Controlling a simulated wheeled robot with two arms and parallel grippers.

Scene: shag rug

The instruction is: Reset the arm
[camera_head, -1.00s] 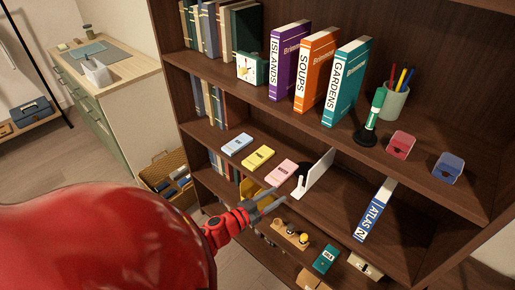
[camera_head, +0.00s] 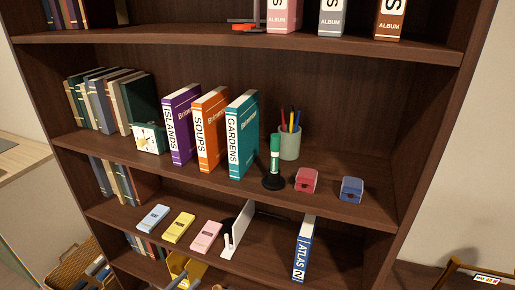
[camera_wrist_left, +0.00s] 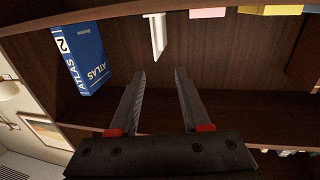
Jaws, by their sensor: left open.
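My left gripper (camera_head: 187,281) shows only by its fingertips at the bottom edge of the head view, in front of a yellow item (camera_head: 190,266) below the middle shelf. In the left wrist view the gripper (camera_wrist_left: 160,73) is open, with two dark fingers apart and nothing between them. The blue ATLAS book (camera_wrist_left: 84,58) and the white bookend (camera_wrist_left: 156,35) lie beyond the fingers there. The rest of the left arm is out of the head view. My right gripper is not in view.
The bookcase shelf (camera_head: 330,199) holds the ISLANDS (camera_head: 180,125), SOUPS and GARDENS books, a pen cup (camera_head: 290,144) and two small boxes. The shelf below holds three coloured cases, the bookend (camera_head: 237,232) and ATLAS (camera_head: 303,250). A basket (camera_head: 70,262) stands at lower left.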

